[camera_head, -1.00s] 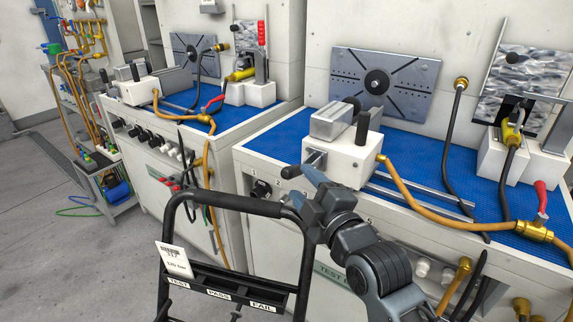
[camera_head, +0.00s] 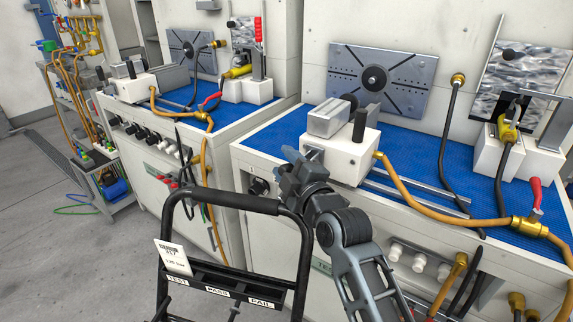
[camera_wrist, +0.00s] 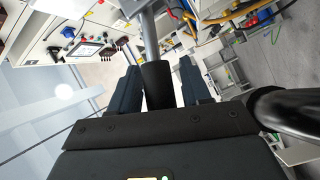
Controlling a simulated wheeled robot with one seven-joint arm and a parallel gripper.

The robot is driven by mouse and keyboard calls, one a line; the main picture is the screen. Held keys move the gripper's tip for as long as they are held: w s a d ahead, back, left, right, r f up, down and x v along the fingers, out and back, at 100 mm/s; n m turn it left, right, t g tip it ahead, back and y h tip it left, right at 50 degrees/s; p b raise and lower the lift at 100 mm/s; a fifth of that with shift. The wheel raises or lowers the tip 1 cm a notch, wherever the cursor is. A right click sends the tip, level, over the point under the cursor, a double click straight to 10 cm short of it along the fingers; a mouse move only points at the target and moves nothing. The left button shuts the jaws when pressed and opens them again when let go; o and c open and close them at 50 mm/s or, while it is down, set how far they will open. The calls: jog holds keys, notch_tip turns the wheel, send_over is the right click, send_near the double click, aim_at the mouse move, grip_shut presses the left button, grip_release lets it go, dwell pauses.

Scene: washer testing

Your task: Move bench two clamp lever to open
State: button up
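On the nearer bench, a white clamp block (camera_head: 345,158) carries a grey cylinder and an upright black handle (camera_head: 360,125). A lever sticks out from the block's left front; in the head view my gripper now hides most of it. In the wrist view the lever's grey rod (camera_wrist: 149,35) ends in a black grip (camera_wrist: 157,85) that lies between my fingers. My gripper (camera_head: 293,160) is at the lever's end. Its two dark fingers (camera_wrist: 160,85) stand either side of the grip, with a gap showing on the right. The bench's label is partly hidden by my arm.
A black cart frame (camera_head: 240,203) with TEST, PASS and FAIL bins stands in front of the benches. A second similar bench (camera_head: 165,160) is at left. An orange hose (camera_head: 420,208) runs right from the block. Open floor (camera_head: 50,230) lies at left.

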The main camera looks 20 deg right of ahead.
grip_shut()
jog(key=shift+r, duration=0.1)
dwell(0.4)
